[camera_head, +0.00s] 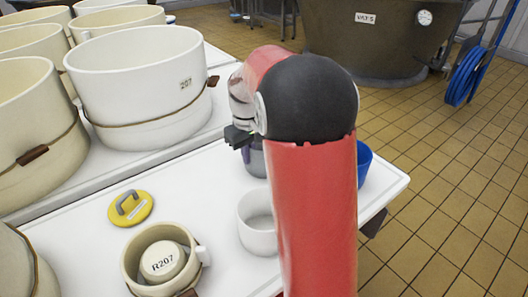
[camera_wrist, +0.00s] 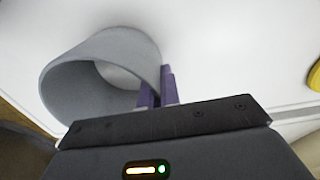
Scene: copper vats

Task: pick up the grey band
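The grey band (camera_wrist: 72,75) is an open ring seen at the left of the wrist view, with its hollow facing the camera. In the head view a small part of the grey band (camera_head: 256,164) shows beside my red arm, which hides the rest. My gripper (camera_wrist: 158,88) has two purple fingers close together at the band's right wall. One finger is inside the ring and the other outside, with the thin wall between them. The gripper looks shut on this wall. I cannot tell whether the band rests on the white table or is just above it.
A white cup (camera_head: 257,232) stands close in front of the band. A blue bowl (camera_head: 363,162) sits behind my arm near the table's right edge. A yellow disc with a grey handle (camera_head: 131,208) and a mug holding R207 (camera_head: 163,259) are left. Large cream vats (camera_head: 142,88) line the left.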

